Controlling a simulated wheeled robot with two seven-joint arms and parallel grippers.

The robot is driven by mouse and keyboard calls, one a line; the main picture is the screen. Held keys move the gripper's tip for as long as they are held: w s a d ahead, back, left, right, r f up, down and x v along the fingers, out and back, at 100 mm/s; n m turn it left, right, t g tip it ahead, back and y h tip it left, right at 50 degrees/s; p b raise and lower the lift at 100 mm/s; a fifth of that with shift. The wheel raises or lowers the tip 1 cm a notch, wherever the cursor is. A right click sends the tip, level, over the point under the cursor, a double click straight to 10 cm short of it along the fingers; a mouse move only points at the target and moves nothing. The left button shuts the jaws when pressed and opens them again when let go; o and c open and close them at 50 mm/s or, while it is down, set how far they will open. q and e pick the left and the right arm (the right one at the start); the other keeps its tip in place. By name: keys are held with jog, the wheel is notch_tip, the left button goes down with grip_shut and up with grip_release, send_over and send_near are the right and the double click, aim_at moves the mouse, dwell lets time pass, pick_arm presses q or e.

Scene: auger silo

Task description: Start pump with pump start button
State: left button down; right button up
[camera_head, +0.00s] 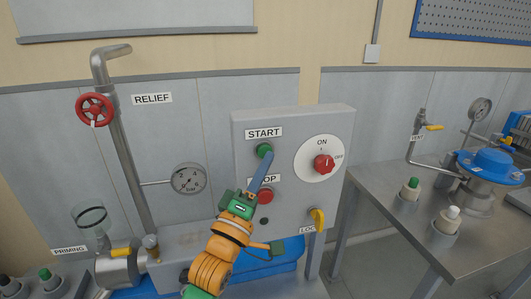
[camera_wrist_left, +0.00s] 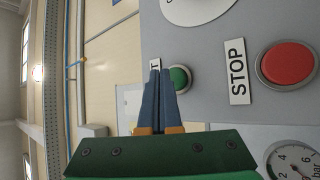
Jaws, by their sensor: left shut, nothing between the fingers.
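The green start button (camera_head: 265,150) sits under the START label on the grey control box (camera_head: 300,120). My left gripper (camera_head: 269,157) is shut and empty, its blue fingertips right at the button in the head view. In the left wrist view the closed fingers (camera_wrist_left: 160,75) partly cover the START label and lie beside the green button (camera_wrist_left: 180,78). I cannot tell whether they touch it. The red stop button (camera_head: 265,196) is below, its label partly hidden by the fingers; it also shows in the left wrist view (camera_wrist_left: 287,63). My right gripper is not in view.
A red rotary switch (camera_head: 324,164) on a white disc is right of the buttons. A yellow lock lever (camera_head: 318,218) is at the box's lower right. A pressure gauge (camera_head: 188,179) and a red relief handwheel (camera_head: 94,110) are left. A metal table (camera_head: 385,190) stands right.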

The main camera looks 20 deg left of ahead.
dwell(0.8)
pick_arm(q)
jog(key=shift+w+a, duration=0.25)
jog(key=shift+w, duration=0.15)
